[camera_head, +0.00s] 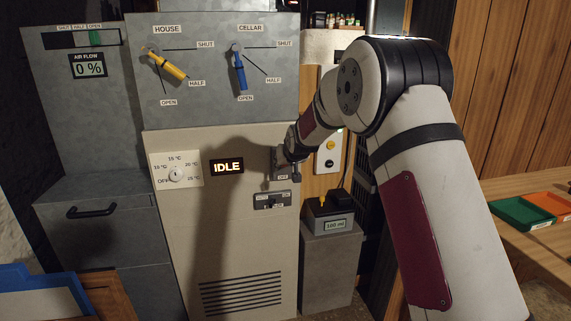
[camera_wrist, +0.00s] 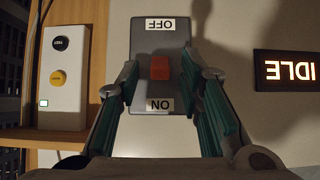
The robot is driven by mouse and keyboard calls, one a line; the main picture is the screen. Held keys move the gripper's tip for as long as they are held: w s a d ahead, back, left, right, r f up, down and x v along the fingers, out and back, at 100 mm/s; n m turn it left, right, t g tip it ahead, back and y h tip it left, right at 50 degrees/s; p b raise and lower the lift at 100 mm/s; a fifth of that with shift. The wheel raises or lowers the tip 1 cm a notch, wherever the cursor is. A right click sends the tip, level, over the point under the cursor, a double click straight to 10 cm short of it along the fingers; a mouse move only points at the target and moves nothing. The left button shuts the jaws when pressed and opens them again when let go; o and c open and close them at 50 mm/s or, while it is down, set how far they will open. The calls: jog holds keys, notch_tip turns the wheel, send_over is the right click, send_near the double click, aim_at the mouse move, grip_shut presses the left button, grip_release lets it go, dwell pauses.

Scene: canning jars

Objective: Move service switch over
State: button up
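A grey switch plate (camera_wrist: 143,37) with a red toggle (camera_wrist: 160,67) faces my wrist camera, its OFF and ON labels upside down there. The toggle shows between the labels; which way it leans I cannot tell. In the head view the plate (camera_head: 277,160) is partly hidden by my gripper (camera_head: 290,163). In the wrist view my gripper (camera_wrist: 168,80) is open, one finger on each side of the toggle, with gaps visible. A second small switch plate (camera_head: 272,200) with a slider sits below; its labels are too small to read.
An IDLE display (camera_head: 227,167) and a temperature dial (camera_head: 176,174) are left of the switch. A yellow HOUSE lever (camera_head: 168,65) and blue CELLAR lever (camera_head: 239,70) are above. A white button box (camera_head: 329,150) and a scale-like device (camera_head: 331,215) are close on the right.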

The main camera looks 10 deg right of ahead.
jog(key=v, duration=1.2)
dwell(0.3)
jog(key=s+r+g, duration=0.3)
jog(key=s+g, duration=0.2)
jog(key=s, duration=2.1)
jog(key=s+f+g, duration=0.2)
jog(key=s, duration=1.2)
jog(key=s+f+g, duration=0.3)
jog(key=s, duration=1.2)
notch_tip(320, 180, up, 19)
jog(key=t+p, duration=0.3)
jog(key=p, duration=1.4)
jog(key=shift+d+t, duration=0.15)
jog(key=shift+t, duration=0.15)
jog(key=shift+o, duration=0.6)
jog(key=shift+r, duration=0.1)
